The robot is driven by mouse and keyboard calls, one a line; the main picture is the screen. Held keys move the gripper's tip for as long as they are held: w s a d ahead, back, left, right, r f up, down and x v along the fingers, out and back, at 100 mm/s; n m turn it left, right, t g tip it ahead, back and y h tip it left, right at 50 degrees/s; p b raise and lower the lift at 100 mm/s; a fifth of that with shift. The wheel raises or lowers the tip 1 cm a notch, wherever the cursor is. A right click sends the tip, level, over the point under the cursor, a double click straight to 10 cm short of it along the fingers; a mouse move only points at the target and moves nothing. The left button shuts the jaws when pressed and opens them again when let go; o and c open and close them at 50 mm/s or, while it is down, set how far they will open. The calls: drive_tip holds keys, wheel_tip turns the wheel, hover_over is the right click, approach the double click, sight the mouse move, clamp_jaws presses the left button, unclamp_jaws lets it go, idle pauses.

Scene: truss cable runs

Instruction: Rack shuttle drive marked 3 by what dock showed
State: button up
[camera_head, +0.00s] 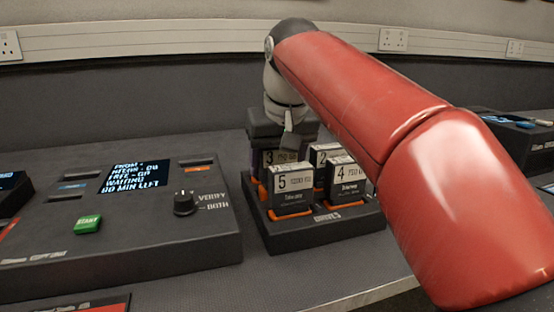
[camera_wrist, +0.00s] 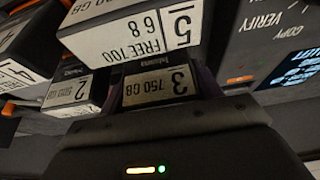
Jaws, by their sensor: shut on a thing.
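The shuttle drive marked 3 (camera_head: 270,158) is at the back left of the drives tray (camera_head: 335,228), behind drive 5. In the wrist view its label reads 3, 750 GB (camera_wrist: 160,84). My gripper (camera_head: 284,140) reaches down from above and is shut on drive 3; its fingers flank the drive in the wrist view. I cannot tell whether the drive is lifted from its slot. The dock (camera_head: 110,215) stands to the left, with a lit screen (camera_head: 134,176) reading partly "WAITING" and "80 MIN LEFT", a green button (camera_head: 88,225) and a knob (camera_head: 185,201) beside VERIFY and BOTH.
Drive 5 (camera_head: 292,188) stands in front of drive 3. Drive 2 (camera_head: 324,152) and drive 4 (camera_head: 345,178) stand to the right in the tray. My red arm hides the bench right of the tray. Another dark unit (camera_head: 510,135) sits at far right.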

drive_tip(key=shift+f, duration=0.45)
drive_tip(key=o, duration=1.6)
wheel_tip(320, 180, up, 6)
drive_tip(key=p, duration=0.5)
drive_tip(key=shift+f, duration=0.25)
drive_tip(key=shift+r, duration=1)
